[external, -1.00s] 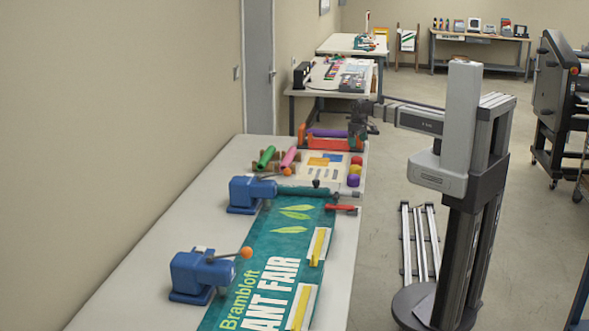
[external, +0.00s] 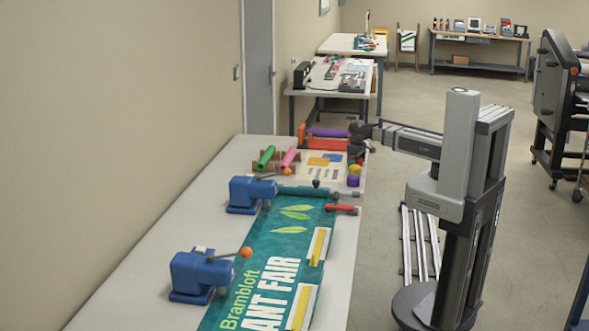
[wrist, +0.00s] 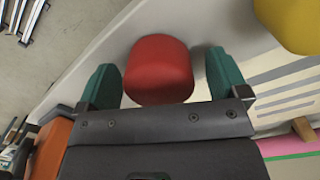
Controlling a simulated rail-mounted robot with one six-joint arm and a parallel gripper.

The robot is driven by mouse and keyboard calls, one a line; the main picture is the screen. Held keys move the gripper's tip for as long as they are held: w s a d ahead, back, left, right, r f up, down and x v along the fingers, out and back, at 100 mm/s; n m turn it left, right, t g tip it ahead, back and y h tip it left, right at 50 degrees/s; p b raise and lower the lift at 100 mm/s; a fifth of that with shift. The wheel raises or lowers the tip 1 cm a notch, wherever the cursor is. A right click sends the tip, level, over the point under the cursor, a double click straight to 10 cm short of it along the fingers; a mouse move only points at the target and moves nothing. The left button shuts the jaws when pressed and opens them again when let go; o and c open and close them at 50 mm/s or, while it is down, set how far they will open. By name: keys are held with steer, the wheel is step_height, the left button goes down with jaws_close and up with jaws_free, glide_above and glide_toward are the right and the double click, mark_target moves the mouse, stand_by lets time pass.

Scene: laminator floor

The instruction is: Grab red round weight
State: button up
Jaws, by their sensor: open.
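The red round weight (wrist: 160,70) stands between the two teal fingertips of my gripper (wrist: 162,82) in the wrist view. The fingers are open, with a gap on each side of the weight. In the external view my gripper (external: 358,146) is low over the far right edge of the table and hides most or all of the red weight. A yellow round weight (wrist: 292,22) is at the top right of the wrist view; it also shows in the external view (external: 354,169). A purple weight (external: 353,181) stands just in front of it.
A printed sheet (external: 320,172) lies left of the weights. Green (external: 265,157) and pink (external: 289,157) rolls lie further left. An orange-red holder with a purple roll (external: 327,133) stands close behind my gripper. The table's right edge is close by.

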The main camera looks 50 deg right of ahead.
steer(key=shift+r, duration=0.15)
steer(key=shift+c, duration=0.3)
steer(key=c, duration=1.2)
